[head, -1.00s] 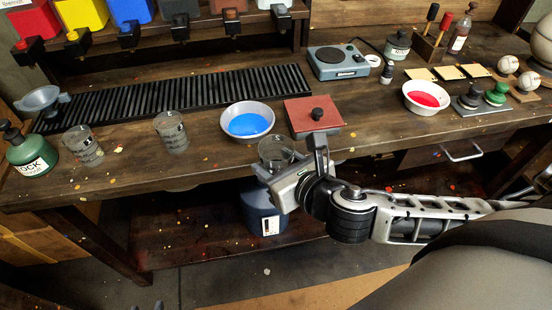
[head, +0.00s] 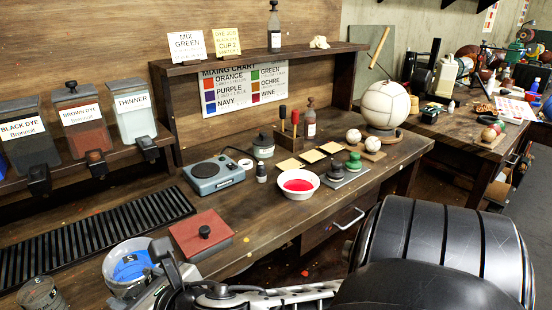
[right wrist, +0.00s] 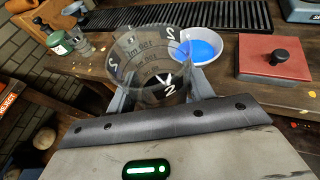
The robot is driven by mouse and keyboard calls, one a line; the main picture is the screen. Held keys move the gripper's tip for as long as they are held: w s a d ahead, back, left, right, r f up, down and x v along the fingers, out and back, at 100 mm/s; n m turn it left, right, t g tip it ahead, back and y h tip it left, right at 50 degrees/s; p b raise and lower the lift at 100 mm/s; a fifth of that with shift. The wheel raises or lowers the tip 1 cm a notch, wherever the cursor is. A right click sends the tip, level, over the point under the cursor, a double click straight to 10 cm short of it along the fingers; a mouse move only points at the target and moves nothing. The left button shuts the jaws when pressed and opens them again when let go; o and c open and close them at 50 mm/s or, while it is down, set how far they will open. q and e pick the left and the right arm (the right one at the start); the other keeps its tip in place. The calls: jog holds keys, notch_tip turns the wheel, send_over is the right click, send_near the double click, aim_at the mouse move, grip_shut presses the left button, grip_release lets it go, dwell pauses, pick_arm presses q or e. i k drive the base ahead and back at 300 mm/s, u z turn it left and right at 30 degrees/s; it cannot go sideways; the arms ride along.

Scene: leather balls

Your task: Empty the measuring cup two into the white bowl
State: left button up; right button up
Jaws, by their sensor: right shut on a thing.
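The measuring cup (right wrist: 150,62), clear and marked 2, is between the jaws of my right gripper (right wrist: 150,95) in the right wrist view. My right gripper (head: 160,268) is shut on it. In the head view the clear cup overlaps the bowl of blue liquid, at the lower left. I cannot tell what the cup contains. The white bowl with red liquid (head: 298,184) stands on the bench, apart from the gripper, farther right. A pale bowl with blue liquid (right wrist: 198,47) stands beyond the cup in the right wrist view. My left gripper is not in view.
A red square block with a black knob (head: 202,233) lies beside the blue bowl. A blue-grey scale (head: 214,175), a dark jar (head: 263,147) and black and green knobbed pieces (head: 346,168) stand near the red bowl. Another clear cup (head: 40,296) is at lower left.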

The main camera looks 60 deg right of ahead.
aim_at(295, 185)
jog(key=u, duration=1.55)
jog(key=k, duration=1.35)
jog(key=z, duration=2.35)
jog(key=i, duration=1)
